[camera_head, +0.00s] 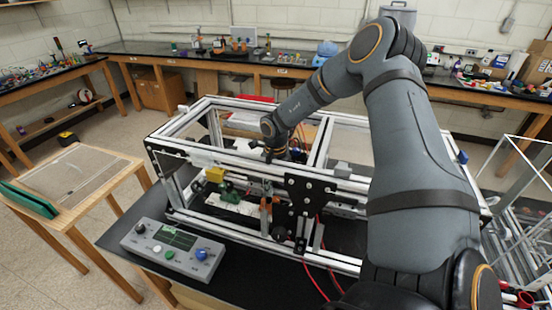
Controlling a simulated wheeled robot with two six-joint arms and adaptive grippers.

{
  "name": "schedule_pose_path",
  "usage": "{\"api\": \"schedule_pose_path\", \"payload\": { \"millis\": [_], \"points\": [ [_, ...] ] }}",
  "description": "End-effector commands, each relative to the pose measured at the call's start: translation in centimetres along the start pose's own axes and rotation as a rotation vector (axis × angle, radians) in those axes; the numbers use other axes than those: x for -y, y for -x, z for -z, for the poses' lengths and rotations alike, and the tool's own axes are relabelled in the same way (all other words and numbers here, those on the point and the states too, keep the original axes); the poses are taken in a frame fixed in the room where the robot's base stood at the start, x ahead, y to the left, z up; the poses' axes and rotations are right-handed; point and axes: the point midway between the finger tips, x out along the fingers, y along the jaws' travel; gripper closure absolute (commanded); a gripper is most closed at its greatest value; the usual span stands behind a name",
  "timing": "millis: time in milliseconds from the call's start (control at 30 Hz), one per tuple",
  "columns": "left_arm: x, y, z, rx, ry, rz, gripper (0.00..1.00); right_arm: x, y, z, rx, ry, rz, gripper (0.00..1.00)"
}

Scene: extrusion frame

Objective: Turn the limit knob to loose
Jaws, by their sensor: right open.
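A grey control box (172,260) lies on the black table top at the front left. It has a small dark green screen (174,237), a black knob (140,228), a white knob (157,249), a green knob (169,254) and a blue knob (201,254). The labels are too small to read, so I cannot tell which one is the limit knob or its setting. My right gripper (275,155) is open, small and dark, over the middle of the extrusion frame (235,162), well apart from the control box. My left gripper is out of view.
The extrusion frame stands behind and right of the box, with a yellow block (215,174), a green part (229,190) and red cables (315,283) near it. A wooden table (95,175) stands at the left. The space above the box is clear.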

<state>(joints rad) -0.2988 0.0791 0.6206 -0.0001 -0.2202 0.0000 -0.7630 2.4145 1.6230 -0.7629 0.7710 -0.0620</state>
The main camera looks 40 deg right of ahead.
Motion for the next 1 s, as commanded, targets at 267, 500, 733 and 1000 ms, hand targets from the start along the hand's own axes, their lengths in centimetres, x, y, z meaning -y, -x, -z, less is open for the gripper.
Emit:
{"api": "schedule_pose_path", "payload": {
  "millis": [267, 500, 733, 1000],
  "points": [
    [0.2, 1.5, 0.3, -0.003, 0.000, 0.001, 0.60, 0.0, -4.7, 0.1, -0.003, 0.001, 0.001, 0.52],
    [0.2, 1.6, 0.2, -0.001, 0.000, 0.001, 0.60, 0.0, -5.7, -0.1, 0.002, 0.001, 0.000, 0.52],
    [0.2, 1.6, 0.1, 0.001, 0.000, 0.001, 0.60, 0.0, -5.7, -0.1, 0.002, 0.001, 0.000, 0.64],
    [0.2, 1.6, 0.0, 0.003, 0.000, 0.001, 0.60, 0.0, -5.7, 0.0, 0.002, 0.001, 0.000, 1.00]
  ]
}}
